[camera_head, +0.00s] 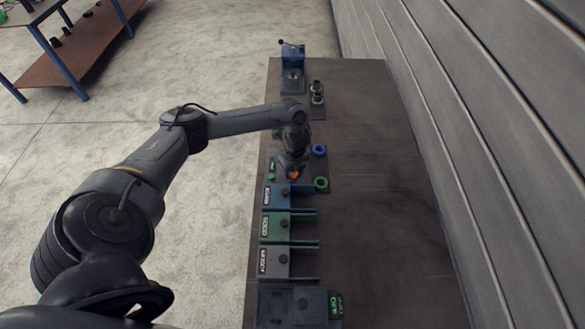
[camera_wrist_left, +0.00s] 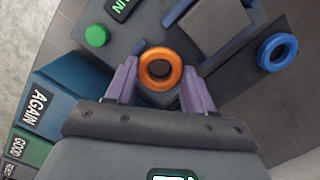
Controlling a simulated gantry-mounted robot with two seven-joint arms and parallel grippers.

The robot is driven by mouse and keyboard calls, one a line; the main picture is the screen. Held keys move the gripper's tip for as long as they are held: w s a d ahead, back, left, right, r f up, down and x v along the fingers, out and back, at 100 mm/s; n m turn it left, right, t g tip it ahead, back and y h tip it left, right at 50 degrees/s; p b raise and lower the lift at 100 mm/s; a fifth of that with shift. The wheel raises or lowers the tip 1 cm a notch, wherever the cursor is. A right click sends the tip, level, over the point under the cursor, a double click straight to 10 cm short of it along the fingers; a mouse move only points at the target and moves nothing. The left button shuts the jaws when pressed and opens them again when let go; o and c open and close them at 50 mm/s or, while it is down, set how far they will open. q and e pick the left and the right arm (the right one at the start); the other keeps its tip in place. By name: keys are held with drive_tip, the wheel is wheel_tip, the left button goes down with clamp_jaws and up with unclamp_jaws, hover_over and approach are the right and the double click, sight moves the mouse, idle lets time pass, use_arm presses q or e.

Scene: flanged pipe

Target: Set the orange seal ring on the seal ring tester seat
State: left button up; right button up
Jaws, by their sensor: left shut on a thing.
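The orange seal ring (camera_wrist_left: 146,55) is between the two purple fingers of my left gripper (camera_wrist_left: 160,72) in the left wrist view. The fingers are shut on its sides. In the head view, the ring shows as a small orange spot (camera_head: 294,175) under my left gripper (camera_head: 293,170). The ring is over the dark tester plate (camera_wrist_left: 112,58), which carries a green button (camera_wrist_left: 97,36) and a RUN label. A dark round shape shows through the ring. I cannot tell whether the ring touches the seat. My right gripper is not in view.
A blue ring (camera_head: 319,150) and a green ring (camera_head: 321,183) lie to the right of the tester. Blue, green and grey labelled bins (camera_head: 275,226) line the table's left side. A blue vise-like device (camera_head: 292,57) stands at the far end. The table's right side is clear.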

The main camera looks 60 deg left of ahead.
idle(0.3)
use_arm(q)
drive_tip(key=o, duration=1.1)
drive_tip(key=shift+f, duration=0.1)
drive_tip(key=o, duration=0.3)
drive_tip(key=shift+s, duration=0.15)
drive_tip(key=shift+c, duration=0.2)
